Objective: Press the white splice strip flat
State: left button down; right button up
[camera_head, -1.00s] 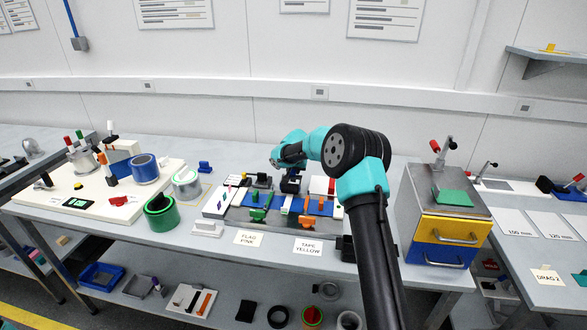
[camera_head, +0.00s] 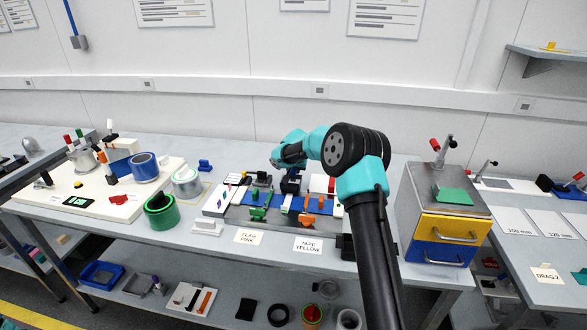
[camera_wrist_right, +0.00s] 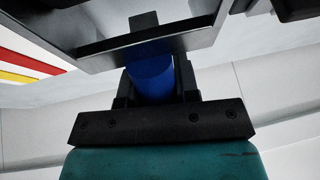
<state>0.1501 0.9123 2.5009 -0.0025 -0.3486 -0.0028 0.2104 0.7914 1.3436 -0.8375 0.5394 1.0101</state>
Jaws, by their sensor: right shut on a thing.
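My right gripper (camera_head: 290,184) is at the back of the flat fixture (camera_head: 280,221) in the middle of the bench. The fixture carries a blue band (camera_head: 270,209), green clamps (camera_head: 257,213) and orange clamps (camera_head: 307,220). I cannot pick out the white splice strip with certainty; small pale patches show among the clamps. Whether the held tool touches the fixture is not clear. My left gripper is out of view.
A green tape roll (camera_head: 160,214) and a blue roll (camera_head: 145,168) stand left. A drawer cabinet (camera_head: 447,216) stands close on the right. My right arm crosses the bench's right part.

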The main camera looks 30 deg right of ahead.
aim_at(291, 174)
jog(key=shift+f, duration=0.15)
jog(key=shift+s+a, duration=0.2)
jog(key=shift+s, duration=0.05)
dwell(0.4)
jog(key=shift+s+a, duration=0.65)
jog(key=shift+s, duration=0.1)
dwell(0.9)
jog(key=shift+s+a+f, duration=0.1)
jog(key=shift+s+a, duration=0.25)
jog(key=shift+s, duration=0.05)
dwell(0.5)
jog(key=shift+s+a, duration=0.4)
jog(key=shift+s, duration=0.05)
dwell(0.5)
jog(key=shift+s+a, duration=0.4)
jog(key=shift+s, duration=0.05)
dwell(0.5)
jog(key=shift+s+a, duration=0.35)
jog(key=shift+s, duration=0.05)
dwell(0.5)
jog(key=shift+s+a, duration=0.4)
jog(key=shift+s, duration=0.05)
dwell(0.5)
